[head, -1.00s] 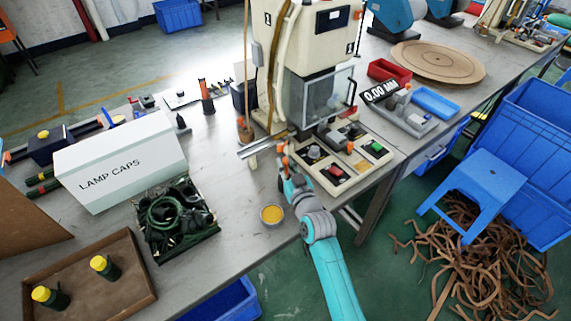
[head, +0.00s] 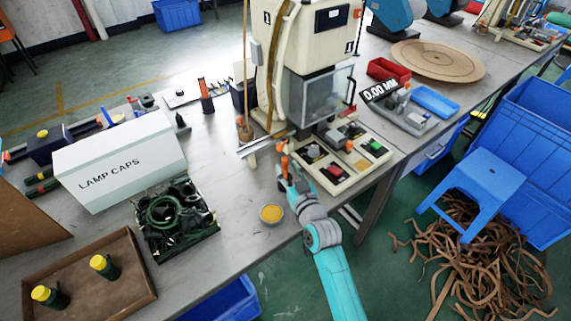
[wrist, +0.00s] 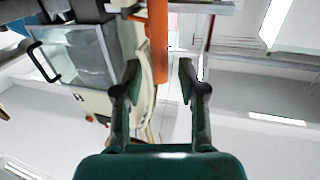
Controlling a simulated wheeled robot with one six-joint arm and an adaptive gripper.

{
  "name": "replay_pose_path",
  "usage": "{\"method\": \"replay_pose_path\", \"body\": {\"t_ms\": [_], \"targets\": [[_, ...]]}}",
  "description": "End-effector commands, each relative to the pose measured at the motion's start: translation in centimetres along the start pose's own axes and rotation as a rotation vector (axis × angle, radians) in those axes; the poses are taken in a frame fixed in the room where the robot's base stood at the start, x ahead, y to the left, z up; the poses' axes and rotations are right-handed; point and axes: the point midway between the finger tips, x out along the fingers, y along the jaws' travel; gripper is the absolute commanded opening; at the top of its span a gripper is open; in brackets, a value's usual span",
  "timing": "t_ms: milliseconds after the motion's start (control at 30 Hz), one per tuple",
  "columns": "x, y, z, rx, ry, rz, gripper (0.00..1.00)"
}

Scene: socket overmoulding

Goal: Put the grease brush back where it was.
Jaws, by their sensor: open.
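An upright orange bar (head: 284,160), which looks like the grease brush's handle, stands at the front of the press near the table edge. In the wrist view the orange bar (wrist: 158,40) runs down from the top edge, in line with the gap between my fingers. My gripper (head: 289,178) is open beside it; in the wrist view both fingertips (wrist: 158,75) are apart with a gap on each side of the bar. The bristles are not clearly seen. A round tin of yellow grease (head: 271,213) sits on the table just left of my arm.
A crate of dark green parts (head: 175,218), a white lamp-caps box (head: 120,160) and a brown tray (head: 90,290) are to the left. Bare table lies around the tin.

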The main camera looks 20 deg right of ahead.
Motion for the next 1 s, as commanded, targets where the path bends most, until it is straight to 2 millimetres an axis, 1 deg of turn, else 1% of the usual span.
{"method": "replay_pose_path", "body": {"t_ms": [33, 200, 400, 600, 933, 1000], "targets": [[-1.1, 0.0, 0.1, 0.0, -0.002, 0.001, 0.41], [-4.3, 0.0, 0.1, 0.001, -0.002, 0.0, 0.41], [-7.4, 0.0, 0.1, 0.0, -0.002, 0.0, 0.41], [-9.0, 0.0, 0.0, 0.0, 0.0, 0.0, 0.41], [-9.3, 0.0, 0.1, 0.0, -0.001, 0.0, 0.41], [-9.9, -0.1, 0.4, 0.001, -0.006, 0.003, 0.41]]}}
